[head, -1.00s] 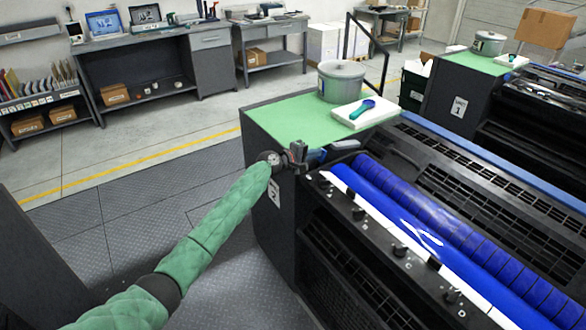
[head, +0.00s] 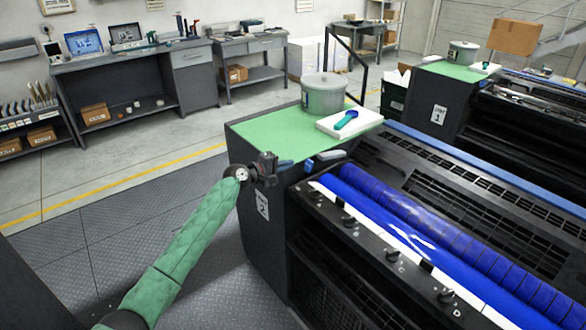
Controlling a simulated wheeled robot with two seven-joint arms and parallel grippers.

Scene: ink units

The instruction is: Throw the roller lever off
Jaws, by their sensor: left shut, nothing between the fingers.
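The roller lever (head: 331,156) is a short grey handle with a blue part at its left end. It is at the near left corner of the unit 2 press, by the left end of the blue rollers (head: 400,215). My left gripper (head: 284,165) is just left of the lever, over the front edge of the green-topped cabinet, with a visible gap between them. Its fingers are small in this view; they are shut and empty. My right gripper is out of view.
On the green cabinet top (head: 265,137) stand a grey ink pot (head: 322,97) and a white tray (head: 333,129) with a blue-green scoop (head: 346,119). A row of black knobs (head: 392,255) runs along the press front. The floor at left is clear.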

